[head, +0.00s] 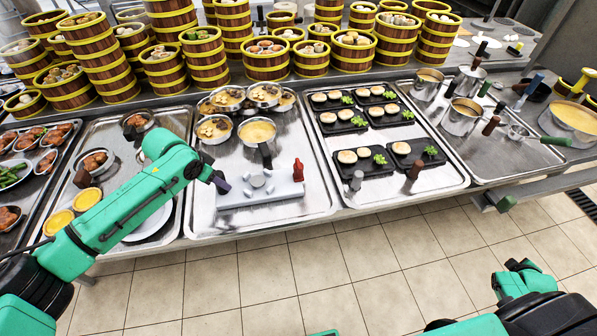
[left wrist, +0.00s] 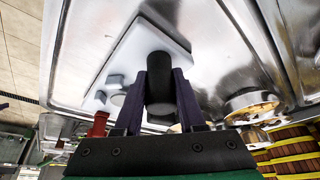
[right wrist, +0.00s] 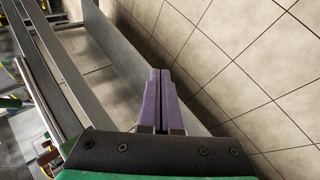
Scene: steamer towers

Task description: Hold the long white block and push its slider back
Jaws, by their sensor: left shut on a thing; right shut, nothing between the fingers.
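The long white block (head: 262,193) lies on the metal tray in the middle of the head view, with grey knobs on it and a red upright piece (head: 298,170) at its right end. Which part is the slider, I cannot tell. The block also shows in the left wrist view (left wrist: 179,38), with the red piece (left wrist: 98,124) at lower left. My left gripper (head: 222,184) is at the block's left end. Its fingers (left wrist: 160,88) are shut on a dark round post (left wrist: 159,70) over the block. My right gripper (right wrist: 159,76) is shut and empty above the floor.
A pan of yellow soup (head: 256,131) sits behind the block, its dark handle reaching toward it. Steamer towers (head: 205,60) line the back. The tray around the block's right and front is bare.

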